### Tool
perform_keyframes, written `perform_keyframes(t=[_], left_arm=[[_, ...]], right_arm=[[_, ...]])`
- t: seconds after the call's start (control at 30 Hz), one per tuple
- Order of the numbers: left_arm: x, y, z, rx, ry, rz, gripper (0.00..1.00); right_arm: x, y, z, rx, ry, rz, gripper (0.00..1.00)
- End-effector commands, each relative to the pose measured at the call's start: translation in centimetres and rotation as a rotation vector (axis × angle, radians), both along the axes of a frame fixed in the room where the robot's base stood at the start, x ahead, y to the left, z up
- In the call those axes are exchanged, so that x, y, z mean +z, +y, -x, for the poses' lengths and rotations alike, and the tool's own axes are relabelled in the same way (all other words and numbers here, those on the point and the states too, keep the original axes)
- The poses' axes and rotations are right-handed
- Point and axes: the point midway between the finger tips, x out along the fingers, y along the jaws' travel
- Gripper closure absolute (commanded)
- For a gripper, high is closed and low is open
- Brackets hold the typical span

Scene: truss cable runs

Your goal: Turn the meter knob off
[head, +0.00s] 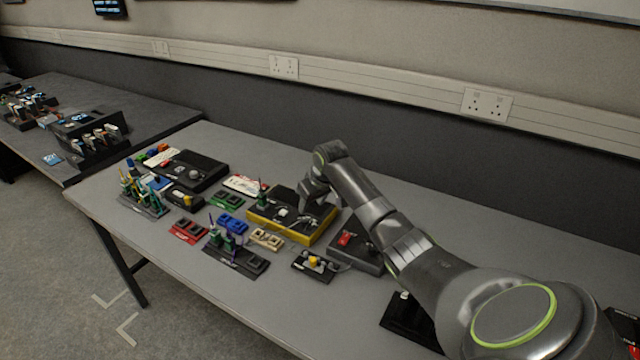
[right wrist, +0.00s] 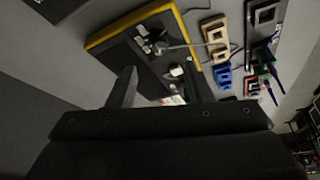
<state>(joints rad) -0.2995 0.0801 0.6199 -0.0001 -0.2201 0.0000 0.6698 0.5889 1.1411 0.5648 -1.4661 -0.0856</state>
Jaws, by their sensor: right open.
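The meter looks to be the dark box with yellow edges (head: 322,236) at the middle of the table; it also shows at the top of the right wrist view (right wrist: 103,38). Small pale parts lie on its top face, and a small dark and white part (right wrist: 178,71), possibly the knob, shows near my right finger. I cannot tell its setting. My right gripper (head: 306,200) is over the right part of the box. In the right wrist view its two fingers (right wrist: 160,85) are apart and hold nothing. My left gripper is not in view.
A dark box with a red part (head: 346,239) stands right of the yellow-edged box. A small panel with a yellow button (head: 313,262) lies in front. Blue (head: 232,224) and beige blocks (head: 267,239) lie to the left. The table's back right (head: 480,240) is clear.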

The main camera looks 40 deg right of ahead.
Motion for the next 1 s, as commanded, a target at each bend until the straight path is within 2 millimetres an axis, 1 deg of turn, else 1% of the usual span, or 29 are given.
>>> perform_keyframes(t=[0.03,0.2,0.43,0.6,1.0], left_arm=[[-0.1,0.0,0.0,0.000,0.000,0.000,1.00],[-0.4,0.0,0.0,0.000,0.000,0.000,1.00],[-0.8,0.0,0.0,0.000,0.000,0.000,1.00],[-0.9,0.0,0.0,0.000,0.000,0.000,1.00],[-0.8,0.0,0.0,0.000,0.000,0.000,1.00]], right_arm=[[0.9,-0.2,0.3,0.001,-0.004,0.003,0.54],[3.8,-0.1,1.5,0.001,-0.004,0.003,0.54],[7.0,-0.1,2.8,0.000,-0.003,0.002,0.54],[7.9,-0.1,3.3,0.000,0.000,0.000,0.54],[8.0,-0.1,3.3,0.000,0.000,0.000,0.54]])
